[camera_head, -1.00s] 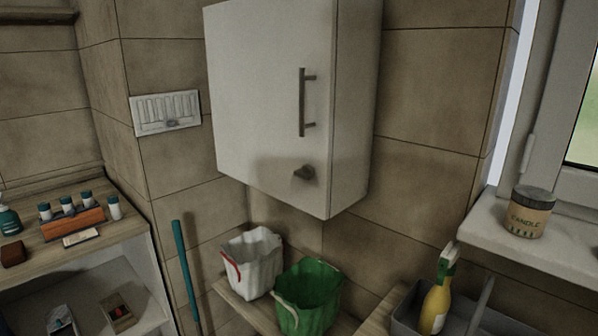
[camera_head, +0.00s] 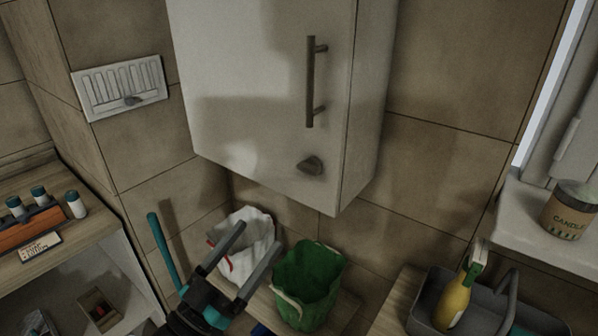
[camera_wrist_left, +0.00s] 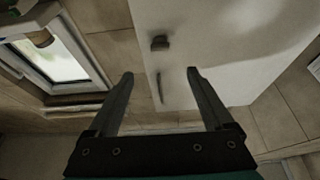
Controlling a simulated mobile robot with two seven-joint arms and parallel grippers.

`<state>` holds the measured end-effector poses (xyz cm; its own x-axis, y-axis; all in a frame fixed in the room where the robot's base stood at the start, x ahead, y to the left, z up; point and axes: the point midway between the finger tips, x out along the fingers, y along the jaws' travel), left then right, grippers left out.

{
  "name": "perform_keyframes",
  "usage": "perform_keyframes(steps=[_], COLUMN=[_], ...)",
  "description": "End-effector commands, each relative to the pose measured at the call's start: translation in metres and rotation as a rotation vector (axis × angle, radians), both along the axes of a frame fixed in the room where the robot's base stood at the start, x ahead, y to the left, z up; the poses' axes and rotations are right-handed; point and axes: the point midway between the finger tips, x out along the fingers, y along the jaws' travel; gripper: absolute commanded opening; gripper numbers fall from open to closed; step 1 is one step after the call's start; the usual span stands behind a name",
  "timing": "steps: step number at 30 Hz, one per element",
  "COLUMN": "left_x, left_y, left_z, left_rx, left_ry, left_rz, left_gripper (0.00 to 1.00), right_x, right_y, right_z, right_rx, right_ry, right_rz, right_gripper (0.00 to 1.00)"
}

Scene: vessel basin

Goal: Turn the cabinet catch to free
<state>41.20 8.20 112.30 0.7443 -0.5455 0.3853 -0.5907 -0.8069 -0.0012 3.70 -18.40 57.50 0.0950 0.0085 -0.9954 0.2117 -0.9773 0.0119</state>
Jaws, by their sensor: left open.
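The white wall cabinet (camera_head: 240,90) hangs on the tiled wall, its door shut, with a vertical bar handle (camera_head: 311,82). The catch, a small dark knob (camera_head: 311,165), sits on the door below the handle. In the left wrist view the catch (camera_wrist_left: 160,43) shows above the handle (camera_wrist_left: 160,88), beyond my fingers. My left gripper (camera_head: 258,247) is open and empty, below and left of the catch and apart from it, in front of the buckets. In the left wrist view its two fingers (camera_wrist_left: 160,75) are spread wide. My right gripper is not in view.
A grey caddy (camera_head: 425,315) with a yellow bottle (camera_head: 455,302) is at right. A candle jar (camera_head: 569,212) stands on the windowsill. A vent (camera_head: 120,88) is on the left wall.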

Motion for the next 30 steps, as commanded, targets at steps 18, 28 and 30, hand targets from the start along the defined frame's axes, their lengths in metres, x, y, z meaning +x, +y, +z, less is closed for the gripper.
perform_keyframes(steps=[18, 28, 30], left_x=[0.080, 0.108, 0.110], left_y=[-0.057, -0.077, -0.079], left_z=[0.041, 0.054, 0.054], left_rx=[-0.001, -0.001, 0.000], left_ry=[0.001, 0.003, 0.004], left_rz=[0.004, 0.003, 0.003], left_gripper=[0.85, 0.85, 0.85], right_x=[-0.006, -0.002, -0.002], right_y=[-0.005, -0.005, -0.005], right_z=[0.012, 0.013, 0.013], right_rx=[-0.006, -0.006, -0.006], right_ry=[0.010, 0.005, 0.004], right_rz=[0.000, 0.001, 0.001], right_gripper=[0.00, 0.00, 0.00])
